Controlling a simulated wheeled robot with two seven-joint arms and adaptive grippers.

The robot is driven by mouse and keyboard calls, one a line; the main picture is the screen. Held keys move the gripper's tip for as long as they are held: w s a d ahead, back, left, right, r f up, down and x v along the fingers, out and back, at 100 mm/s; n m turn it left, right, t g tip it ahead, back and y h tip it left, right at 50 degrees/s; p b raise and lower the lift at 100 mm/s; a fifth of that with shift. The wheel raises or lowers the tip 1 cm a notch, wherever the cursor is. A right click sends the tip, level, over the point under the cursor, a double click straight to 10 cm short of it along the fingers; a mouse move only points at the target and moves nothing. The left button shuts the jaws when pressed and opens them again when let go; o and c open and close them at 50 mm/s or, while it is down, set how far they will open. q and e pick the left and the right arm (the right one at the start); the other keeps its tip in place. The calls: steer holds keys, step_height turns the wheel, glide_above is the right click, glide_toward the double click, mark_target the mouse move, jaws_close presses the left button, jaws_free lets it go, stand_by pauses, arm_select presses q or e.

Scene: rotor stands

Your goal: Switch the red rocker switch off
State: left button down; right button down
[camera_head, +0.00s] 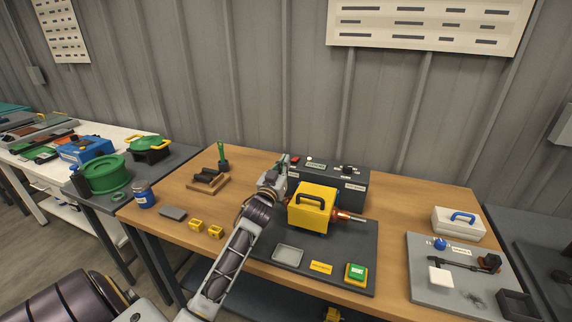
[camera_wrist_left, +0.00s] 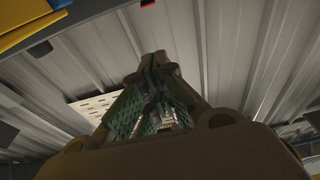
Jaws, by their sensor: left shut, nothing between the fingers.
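A small red part, likely the red rocker switch (camera_head: 295,158), shows at the left end of the top of a dark grey control box (camera_head: 352,199). It is too small to tell which way it is set. My left gripper (camera_head: 283,160) is at the box's left end, just left of the red part; I cannot tell whether they touch. In the left wrist view, my left gripper (camera_wrist_left: 158,62) is shut and empty, pointing up the picture. A red piece (camera_wrist_left: 148,3) shows at the top edge there. My right gripper is not in view.
A yellow housing with a dark handle (camera_head: 312,208) stands in front of the box on a dark mat (camera_head: 345,250), close to my left forearm. A green button (camera_head: 356,272) and grey tray (camera_head: 288,254) are on the mat. A grey board (camera_head: 425,290) lies right.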

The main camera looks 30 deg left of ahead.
arm_select(q)
steer(key=shift+w, duration=1.25)
steer(key=r, duration=0.2)
glide_above(292, 167)
steer(key=w, duration=0.1)
steer(key=shift+a, duration=0.15)
steer(key=f, duration=0.3)
steer(key=shift+s, duration=0.2)
steer(key=shift+s+f, duration=0.1)
steer(key=shift+f, duration=0.5)
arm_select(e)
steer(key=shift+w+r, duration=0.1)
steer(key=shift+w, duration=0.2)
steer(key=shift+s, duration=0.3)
